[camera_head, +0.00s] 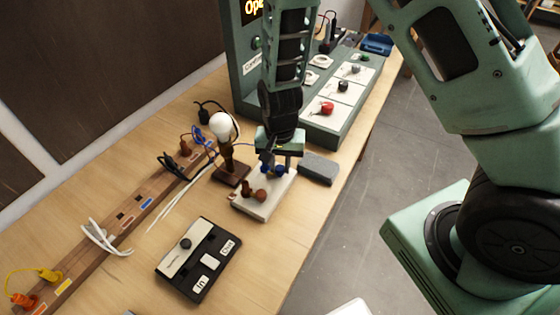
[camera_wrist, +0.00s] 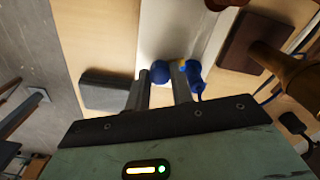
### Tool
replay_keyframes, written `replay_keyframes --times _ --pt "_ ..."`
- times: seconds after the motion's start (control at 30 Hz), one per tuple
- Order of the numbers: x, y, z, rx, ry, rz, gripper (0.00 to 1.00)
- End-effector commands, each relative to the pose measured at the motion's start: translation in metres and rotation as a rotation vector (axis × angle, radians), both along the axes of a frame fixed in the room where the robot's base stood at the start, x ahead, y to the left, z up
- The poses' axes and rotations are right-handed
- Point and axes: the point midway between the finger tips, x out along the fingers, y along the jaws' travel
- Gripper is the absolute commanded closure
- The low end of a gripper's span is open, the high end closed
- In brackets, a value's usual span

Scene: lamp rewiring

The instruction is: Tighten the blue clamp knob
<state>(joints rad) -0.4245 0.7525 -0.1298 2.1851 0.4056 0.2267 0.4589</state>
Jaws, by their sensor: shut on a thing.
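The blue clamp knob (camera_wrist: 160,71) is a small round knob on the white clamp block (camera_head: 263,207). In the head view, the knob (camera_head: 280,170) shows between the fingertips of my gripper (camera_head: 278,165), which points down over the block's far end. In the wrist view, my gripper (camera_wrist: 164,78) has one finger on each side of the knob and is shut on it. A blue fitting (camera_wrist: 194,74) with a blue lead and a touch of yellow is just right of the right finger. Red-brown knobs (camera_head: 260,195) stand at the block's near end.
A lamp with a white bulb (camera_head: 221,126) on a brown base stands close left of my gripper. A grey block (camera_head: 319,167) lies close right. A green panel (camera_head: 333,128) with knobs stands behind. A switch box (camera_head: 199,260) and a wooden socket strip (camera_head: 133,205) are nearer.

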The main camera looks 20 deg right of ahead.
Motion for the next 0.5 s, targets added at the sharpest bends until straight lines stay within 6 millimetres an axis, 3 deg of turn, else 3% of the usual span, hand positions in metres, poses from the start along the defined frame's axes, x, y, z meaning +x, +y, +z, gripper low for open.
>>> replay_keyframes --times 0.5 --pt "0.0018 0.0 0.0019 0.0 -0.005 -0.357 1.0"
